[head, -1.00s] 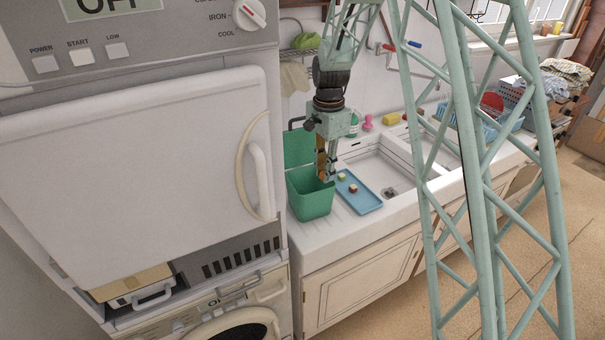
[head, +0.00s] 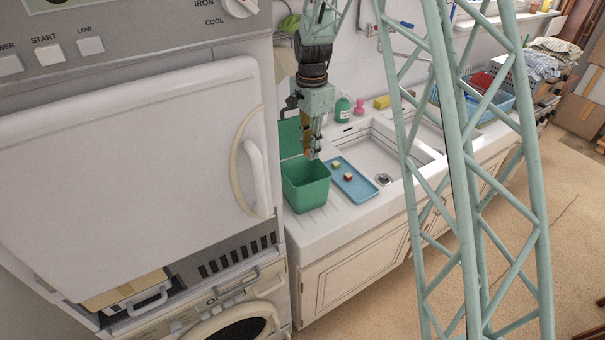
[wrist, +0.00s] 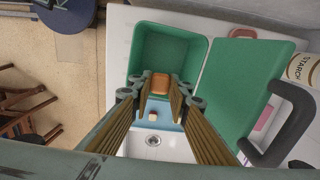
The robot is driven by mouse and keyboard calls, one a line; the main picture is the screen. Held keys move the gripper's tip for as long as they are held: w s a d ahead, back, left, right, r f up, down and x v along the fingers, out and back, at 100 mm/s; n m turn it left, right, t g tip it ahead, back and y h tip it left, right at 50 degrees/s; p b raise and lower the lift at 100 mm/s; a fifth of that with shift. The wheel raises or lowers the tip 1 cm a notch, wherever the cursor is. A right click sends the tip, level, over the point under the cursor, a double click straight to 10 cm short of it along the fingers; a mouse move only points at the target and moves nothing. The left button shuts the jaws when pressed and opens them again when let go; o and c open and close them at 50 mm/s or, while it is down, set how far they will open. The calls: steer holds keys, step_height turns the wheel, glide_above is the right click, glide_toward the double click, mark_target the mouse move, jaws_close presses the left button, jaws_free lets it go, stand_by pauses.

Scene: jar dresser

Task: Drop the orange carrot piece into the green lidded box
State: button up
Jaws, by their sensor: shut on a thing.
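The green box (head: 306,190) stands on the counter with its lid (wrist: 241,82) swung open at the back. My gripper (head: 311,154) is just above the box's back right rim. In the wrist view my gripper (wrist: 160,88) is shut on the orange carrot piece (wrist: 158,81), held between the fingertips. In that view the piece overlaps the near edge of the box opening. The box interior (wrist: 168,52) looks empty where it shows. In the head view the fingers largely hide the piece.
A blue tray (head: 362,190) with two small pieces (head: 348,176) lies right of the box. A green bottle (head: 343,108) and yellow sponge (head: 382,102) stand at the back. The white dryer (head: 130,170) is close on the left.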

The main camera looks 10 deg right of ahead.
steer(key=shift+f, duration=0.1)
steer(key=shift+f+b, duration=1.25)
steer(key=shift+f, duration=1.65)
steer(key=o, duration=0.8)
steer(key=shift+c, duration=0.2)
steer(key=shift+r, duration=0.1)
steer(key=shift+r, duration=5.9)
